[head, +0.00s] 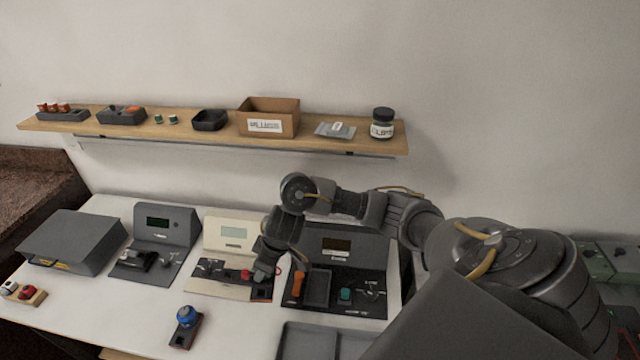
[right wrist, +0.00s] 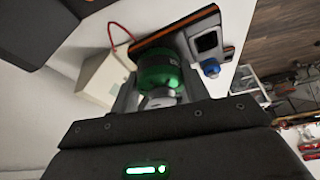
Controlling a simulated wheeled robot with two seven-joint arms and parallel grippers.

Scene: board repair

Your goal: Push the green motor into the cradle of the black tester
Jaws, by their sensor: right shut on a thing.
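The green motor (right wrist: 160,72) sits between the fingers of my right gripper (right wrist: 155,92) in the right wrist view, with a pale metal end toward the palm. In the head view my right gripper (head: 265,272) points down over the front of the cream tester, and the motor in it cannot be made out. A black tester (head: 345,262) stands to the right of the gripper, with an orange part (head: 298,284), a tray-like recess and a small green part (head: 346,294) on its deck. A dark grey tester (head: 168,224) stands to the left. My left gripper is out of view.
The cream tester (head: 232,232) has a red part (head: 246,274) on its deck. A blue-topped part on a dark base (head: 187,328) and a grey tray (head: 305,342) lie in front. A wooden shelf (head: 210,135) hangs above.

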